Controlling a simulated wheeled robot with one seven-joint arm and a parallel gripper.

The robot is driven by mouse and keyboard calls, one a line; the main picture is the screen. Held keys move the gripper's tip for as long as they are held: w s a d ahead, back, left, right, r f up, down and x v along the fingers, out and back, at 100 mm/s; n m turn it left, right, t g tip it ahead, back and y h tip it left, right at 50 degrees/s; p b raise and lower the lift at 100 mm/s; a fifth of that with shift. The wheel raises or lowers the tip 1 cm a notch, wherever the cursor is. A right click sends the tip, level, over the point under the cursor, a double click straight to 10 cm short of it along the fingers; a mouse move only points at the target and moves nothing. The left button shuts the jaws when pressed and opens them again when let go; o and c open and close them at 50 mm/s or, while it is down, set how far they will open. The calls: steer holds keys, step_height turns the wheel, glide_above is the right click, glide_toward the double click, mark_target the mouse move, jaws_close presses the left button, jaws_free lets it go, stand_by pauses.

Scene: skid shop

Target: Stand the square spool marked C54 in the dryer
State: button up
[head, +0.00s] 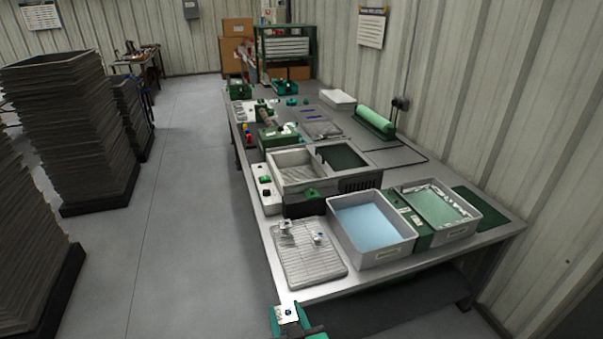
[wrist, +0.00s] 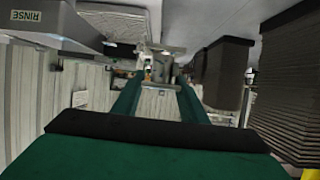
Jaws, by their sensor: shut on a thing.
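My gripper (head: 287,318) is at the bottom of the head view, in front of the bench's near end. It is shut on a square spool (head: 289,312) with a pale flange and a dark centre; no marking on it can be read. In the wrist view the spool (wrist: 163,65) sits between the teal fingers. A grey open-topped box (head: 274,176) with a wire-lined compartment and a black vented side looks like the dryer. It stands mid-bench, well beyond my gripper.
A grey bin of blue liquid (head: 345,243) stands right of the rack, and a bin of greenish liquid (head: 462,229) farther right. A RINSE label (wrist: 24,16) shows in the wrist view. Tall dark stacks (head: 70,130) stand at left; the floor (head: 180,200) between is clear.

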steer(key=s+d+f+m+h, duration=0.1)
steer(key=d+f+h, duration=0.1)
steer(key=f, duration=1.3)
steer(key=d+f+m+h, duration=0.1)
steer(key=f+m, duration=0.1)
steer(key=f, duration=1.2)
steer(key=shift+s+d+f+t+h, duration=0.3)
steer(key=shift+s+d+f+h, duration=0.05)
steer(key=shift+s+f+h, duration=0.05)
steer(key=shift+d, duration=0.15)
